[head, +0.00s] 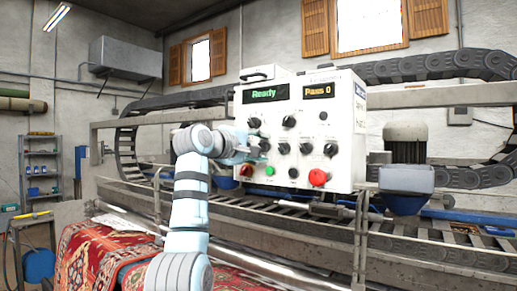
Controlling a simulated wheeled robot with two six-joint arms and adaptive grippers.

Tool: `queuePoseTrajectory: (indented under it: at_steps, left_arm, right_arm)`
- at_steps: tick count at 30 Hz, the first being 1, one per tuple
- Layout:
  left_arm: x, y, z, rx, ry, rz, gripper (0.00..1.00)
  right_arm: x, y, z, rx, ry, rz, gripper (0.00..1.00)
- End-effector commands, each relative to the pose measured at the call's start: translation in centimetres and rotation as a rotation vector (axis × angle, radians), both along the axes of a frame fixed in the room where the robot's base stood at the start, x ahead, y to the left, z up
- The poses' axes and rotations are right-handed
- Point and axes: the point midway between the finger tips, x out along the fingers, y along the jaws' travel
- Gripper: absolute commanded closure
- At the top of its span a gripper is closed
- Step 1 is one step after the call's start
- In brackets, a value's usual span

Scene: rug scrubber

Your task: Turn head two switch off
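A white control box (345,135) stands in the middle, with several black rotary knobs on its front. My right gripper is out of view.
The displays read "Ready" (265,93) and "Pass 0" (318,91). Below the knobs are a green button (269,171) and a large red button (318,177). A patterned red rug (90,255) lies at lower left. A motor (405,145) stands right of the box.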

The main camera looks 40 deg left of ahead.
Motion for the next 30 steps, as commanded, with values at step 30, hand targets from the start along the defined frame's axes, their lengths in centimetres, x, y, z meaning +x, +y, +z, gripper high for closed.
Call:
queuePoseTrajectory:
  at_steps: [30]
  left_arm:
    - [-11.9, -1.4, 0.7, 0.000, 0.000, -0.001, 0.57]
  right_arm:
    - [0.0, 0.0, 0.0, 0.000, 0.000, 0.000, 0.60]
